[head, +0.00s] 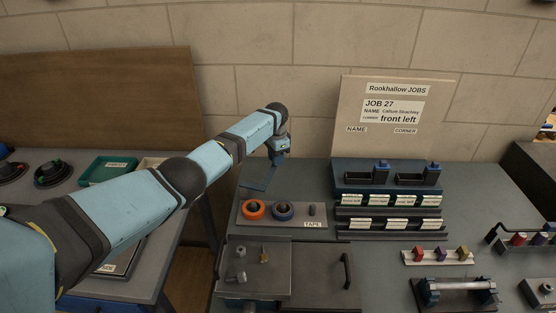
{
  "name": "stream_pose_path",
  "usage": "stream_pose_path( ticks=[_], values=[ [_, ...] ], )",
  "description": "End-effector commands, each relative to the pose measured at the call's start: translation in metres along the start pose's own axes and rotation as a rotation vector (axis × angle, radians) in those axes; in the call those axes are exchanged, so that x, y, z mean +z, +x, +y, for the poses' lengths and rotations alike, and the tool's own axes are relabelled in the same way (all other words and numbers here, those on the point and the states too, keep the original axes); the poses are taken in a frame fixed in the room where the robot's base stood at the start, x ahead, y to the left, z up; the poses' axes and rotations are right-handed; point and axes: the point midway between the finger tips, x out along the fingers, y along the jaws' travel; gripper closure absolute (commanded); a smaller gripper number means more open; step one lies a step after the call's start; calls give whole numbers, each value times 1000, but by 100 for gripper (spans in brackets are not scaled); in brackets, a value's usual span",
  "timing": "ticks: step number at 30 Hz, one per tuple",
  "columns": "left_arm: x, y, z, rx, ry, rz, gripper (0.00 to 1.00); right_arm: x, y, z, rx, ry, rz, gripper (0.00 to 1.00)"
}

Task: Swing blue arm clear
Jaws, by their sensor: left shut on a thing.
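My left gripper (279,156) is at the end of my light blue arm, pointing down near the back left edge of the bench. It is shut on a flat blue piece (258,178), which extends down and left from the fingers, just behind the tape tray. The fingertips are small here, and the exact grip point is hard to see. I cannot make out any separate hinged blue arm. My right gripper is not in view.
A dark blue rack (345,170) stands to the right, below a job board (350,100). A dark plate (310,258) with a handle lies in front.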

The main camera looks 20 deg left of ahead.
Motion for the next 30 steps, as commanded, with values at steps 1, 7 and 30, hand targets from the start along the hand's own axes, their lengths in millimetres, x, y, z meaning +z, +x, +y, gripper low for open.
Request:
stream_pose_path(
  ticks=[1, 7, 30],
  values=[
    [1, -1, -2, -2, -7, 1, 100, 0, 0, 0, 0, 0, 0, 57],
    [1, -2, -3, -3, -10, 1, 100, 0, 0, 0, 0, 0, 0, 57],
    [0, -24, -2, -3, -6, 3, 52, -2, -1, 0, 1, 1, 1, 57]
  ],
)
